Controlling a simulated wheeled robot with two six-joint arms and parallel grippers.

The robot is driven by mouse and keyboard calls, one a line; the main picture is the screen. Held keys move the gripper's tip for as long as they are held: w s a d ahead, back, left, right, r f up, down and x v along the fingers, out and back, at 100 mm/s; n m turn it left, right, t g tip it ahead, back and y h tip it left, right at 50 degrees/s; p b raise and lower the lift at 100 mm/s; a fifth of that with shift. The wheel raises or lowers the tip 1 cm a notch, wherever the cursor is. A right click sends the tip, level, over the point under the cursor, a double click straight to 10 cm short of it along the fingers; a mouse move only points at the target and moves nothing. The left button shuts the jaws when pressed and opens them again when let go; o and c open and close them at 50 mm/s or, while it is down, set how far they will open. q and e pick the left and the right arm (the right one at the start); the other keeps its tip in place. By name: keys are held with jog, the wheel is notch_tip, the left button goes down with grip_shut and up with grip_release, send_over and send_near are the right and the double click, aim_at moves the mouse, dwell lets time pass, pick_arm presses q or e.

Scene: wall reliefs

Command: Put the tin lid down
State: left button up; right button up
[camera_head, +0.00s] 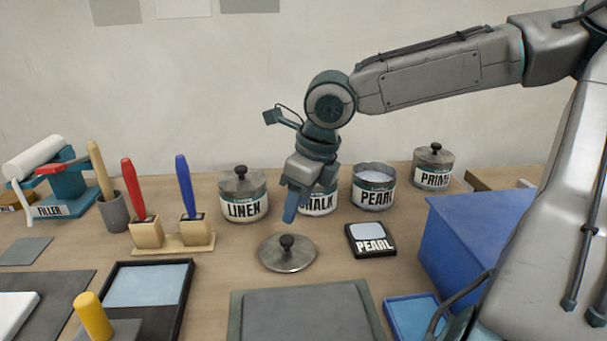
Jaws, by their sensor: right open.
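A round grey metal tin lid (287,259) with a dark knob lies flat on the bench, in front of the row of tins. My right gripper (291,207) is above and behind it in the picture, pointing down, open and apart from the lid. It partly covers the CHALK tin (320,205), whose top is hidden. The PEARL tin (373,194) is uncovered and shows pale paint inside. The LINEN tin (243,206) and the PRIME tin (433,172) have their lids on. My left gripper is not in view.
A PEARL sample card (371,240) lies right of the lid. A grey mat (306,317) is in front. Red and blue handled brushes (187,190) stand in wooden holders at left. A blue box (465,235) is at right; a dark tray (147,288) is front left.

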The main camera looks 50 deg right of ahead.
jog(key=shift+p+v, duration=0.45)
jog(key=shift+v, duration=1.4)
